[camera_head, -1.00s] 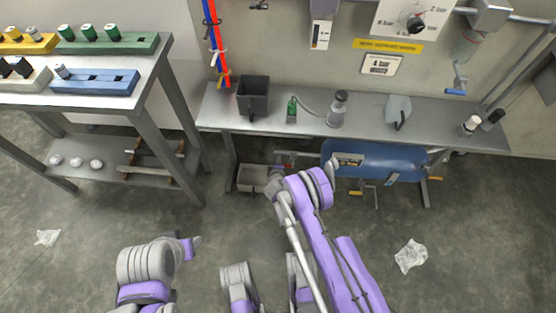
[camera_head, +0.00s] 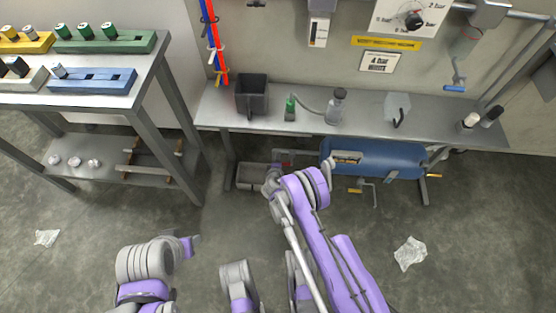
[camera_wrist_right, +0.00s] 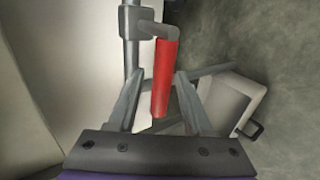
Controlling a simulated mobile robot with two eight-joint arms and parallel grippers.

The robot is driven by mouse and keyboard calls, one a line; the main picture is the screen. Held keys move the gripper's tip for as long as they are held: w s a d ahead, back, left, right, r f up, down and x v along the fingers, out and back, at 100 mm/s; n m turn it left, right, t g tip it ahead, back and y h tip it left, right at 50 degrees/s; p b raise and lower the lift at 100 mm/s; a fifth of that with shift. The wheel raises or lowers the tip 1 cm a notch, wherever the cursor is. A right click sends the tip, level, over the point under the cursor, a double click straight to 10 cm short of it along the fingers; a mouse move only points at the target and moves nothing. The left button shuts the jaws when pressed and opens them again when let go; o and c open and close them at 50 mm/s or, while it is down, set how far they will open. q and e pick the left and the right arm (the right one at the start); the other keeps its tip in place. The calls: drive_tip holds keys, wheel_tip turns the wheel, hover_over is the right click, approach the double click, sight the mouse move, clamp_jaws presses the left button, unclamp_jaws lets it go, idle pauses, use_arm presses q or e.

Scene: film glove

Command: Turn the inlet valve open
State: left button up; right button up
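A valve with a red lever handle (camera_wrist_right: 166,75) on a grey vertical pipe (camera_wrist_right: 132,45) fills the middle of the right wrist view. The lever hangs down from its grey elbow. My right gripper (camera_wrist_right: 160,85) is open, with one finger on each side of the lever; I cannot tell whether either finger touches it. In the head view a small bit of red (camera_head: 286,164) shows below the bench, beside my right arm, which hides the right gripper. My left gripper (camera_head: 190,246) is low at left, away from the bench, its fingers unclear. No label marks the inlet valve.
A grey bin (camera_head: 243,184) lies on the floor beside the red lever. A blue tank (camera_head: 385,158) with yellow-handled valves is under the metal bench (camera_head: 365,113). A rack table (camera_head: 150,120) stands at left.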

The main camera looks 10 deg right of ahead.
drive_tip(key=shift+s+a, duration=0.1)
drive_tip(key=shift+a, duration=0.05)
drive_tip(key=p+v, duration=0.2)
drive_tip(key=v, duration=0.8)
drive_tip(key=shift+s+r+p, duration=0.25)
drive_tip(key=shift+p, duration=0.1)
